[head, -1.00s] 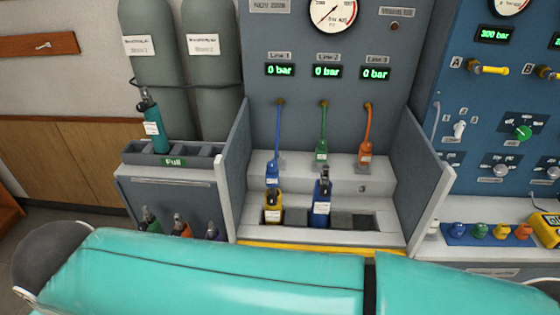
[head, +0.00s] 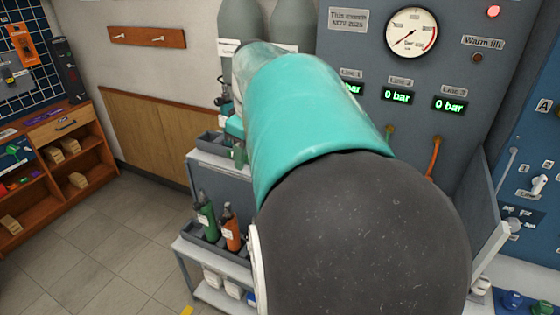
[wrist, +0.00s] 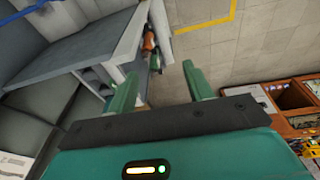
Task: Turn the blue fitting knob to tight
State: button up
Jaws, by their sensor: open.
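My gripper (wrist: 160,70) shows in the wrist view with its two green fingers spread apart and nothing between them. The blue fitting on the Line 1 hose is hidden in the head view behind my teal and black arm, which covers the middle of the bench. The wrist view does not show it. The Line 1 display (head: 352,89) is partly covered, and the Line 2 display (head: 397,97) reads 0 bar. The wrist view looks down past the grey rack's side to the floor.
Green (head: 206,220) and orange (head: 231,228) cylinders stand on the lower rack shelf (head: 200,250). The orange hose (head: 433,158) is partly visible. A blue knob (head: 512,300) sits at the bottom right. A wooden shelf unit (head: 62,165) stands left; floor between is open.

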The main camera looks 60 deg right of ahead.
jog(key=s+d+f+n+g, duration=0.1)
jog(key=s+d, duration=0.3)
jog(key=d, duration=0.6)
jog(key=s+d+g, duration=0.1)
jog(key=s+d, duration=0.4)
jog(key=d, duration=0.4)
notch_tip(320, 180, down, 14)
jog(key=shift+w+r, duration=0.1)
jog(key=c, duration=1)
